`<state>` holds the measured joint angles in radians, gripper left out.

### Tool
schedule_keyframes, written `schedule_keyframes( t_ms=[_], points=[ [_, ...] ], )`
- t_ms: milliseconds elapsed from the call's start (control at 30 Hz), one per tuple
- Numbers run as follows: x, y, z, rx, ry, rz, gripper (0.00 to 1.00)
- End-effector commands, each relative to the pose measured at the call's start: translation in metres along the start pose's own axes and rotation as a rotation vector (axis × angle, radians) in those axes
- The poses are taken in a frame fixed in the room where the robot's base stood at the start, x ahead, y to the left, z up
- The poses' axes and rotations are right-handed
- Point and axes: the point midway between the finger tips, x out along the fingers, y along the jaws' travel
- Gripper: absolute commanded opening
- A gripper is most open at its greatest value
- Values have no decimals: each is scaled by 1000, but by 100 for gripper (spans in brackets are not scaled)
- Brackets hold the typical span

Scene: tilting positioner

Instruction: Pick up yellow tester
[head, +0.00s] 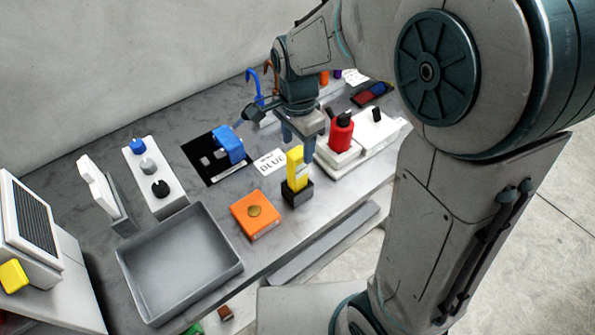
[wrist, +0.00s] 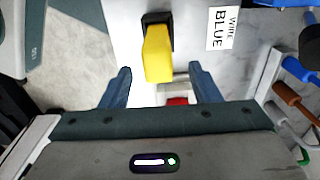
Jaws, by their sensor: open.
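The yellow tester (head: 297,168) stands upright in a small black holder (head: 297,193) near the front edge of the bench. In the wrist view the yellow tester (wrist: 158,53) lies ahead of my gripper, roughly in line with the gap between the fingers, with the black holder (wrist: 157,18) behind it. My gripper (head: 300,135) is above and a little behind the tester in the head view. Its two blue-grey fingers are apart and empty, and they also show in the wrist view (wrist: 160,85). The fingers do not touch the tester.
An orange box (head: 255,214) and a grey tray (head: 180,262) sit left of the tester. A label card (head: 270,162) lies behind it. A red object (head: 341,134) on a white base stands close on the right. A blue device (head: 229,145) on a black mat is further left.

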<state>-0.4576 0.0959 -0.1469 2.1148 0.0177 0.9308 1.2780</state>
Motion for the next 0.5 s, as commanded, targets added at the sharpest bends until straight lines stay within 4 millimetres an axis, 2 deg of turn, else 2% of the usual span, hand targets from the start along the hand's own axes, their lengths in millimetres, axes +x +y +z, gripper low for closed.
schedule_keyframes(
  t_ms=[300, 500],
  points=[
    [42, 3, 3, 0, -1, 4, 56],
    [49, 3, 3, 0, 0, 1, 56]
  ],
)
